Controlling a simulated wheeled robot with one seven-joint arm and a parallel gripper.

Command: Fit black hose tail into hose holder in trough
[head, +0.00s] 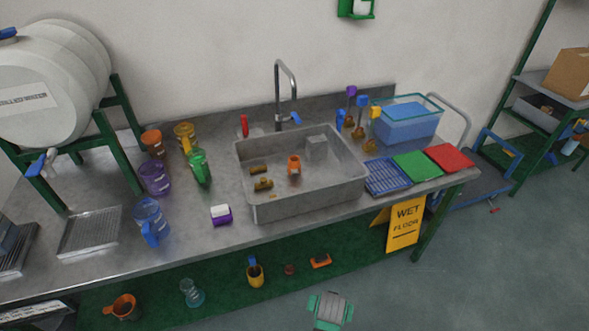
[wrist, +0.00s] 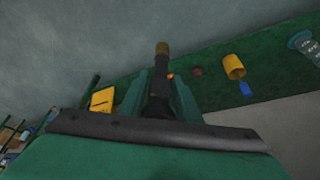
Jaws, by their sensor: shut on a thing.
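My gripper (wrist: 161,88) is shut on the black hose tail (wrist: 158,103) in the wrist view. A green and grey part of my arm shows at the bottom of the head view, low in front of the bench; the hose tail cannot be made out there. The grey trough (head: 310,197) is set in the bench, apart from my gripper. Inside it stand an orange piece (head: 294,165) and a grey block (head: 316,147); I cannot tell which is the hose holder.
Two brass fittings (head: 258,169) lie in the trough. A tap (head: 285,85) rises behind it. Jugs and cups stand to its left, coloured trays (head: 417,165) to its right. A green lower shelf holds several small things.

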